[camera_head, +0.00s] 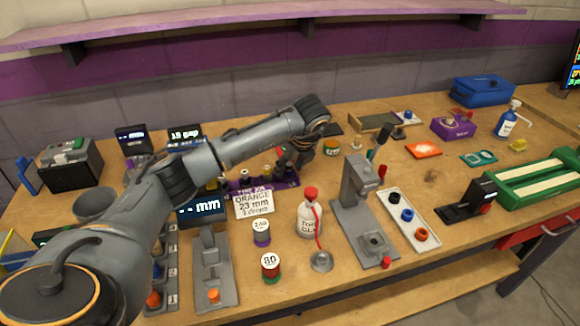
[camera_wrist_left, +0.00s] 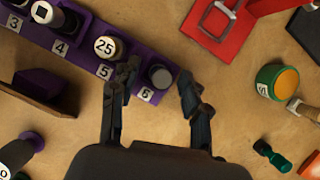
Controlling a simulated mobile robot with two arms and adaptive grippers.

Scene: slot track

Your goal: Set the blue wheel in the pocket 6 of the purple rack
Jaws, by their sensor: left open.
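The purple rack (camera_head: 291,183) lies mid-bench, partly hidden by my left arm and a printed card. In the left wrist view the purple rack (camera_wrist_left: 84,58) shows labels 3 to 6. A dark cylinder with a grey top (camera_wrist_left: 161,75) sits by label 6; I cannot tell whether it has any blue. My left gripper (camera_wrist_left: 160,86) is open, with one finger on each side of that cylinder; I cannot tell whether they touch it. In the head view my left gripper (camera_head: 298,162) is over the rack's right end.
A grey stand (camera_head: 360,215) and a red-capped bottle (camera_head: 309,215) stand in front of the rack. The wrist view shows a red plate (camera_wrist_left: 218,30) and a green-orange jar (camera_wrist_left: 278,82) to the rack's right. Bare wood lies between.

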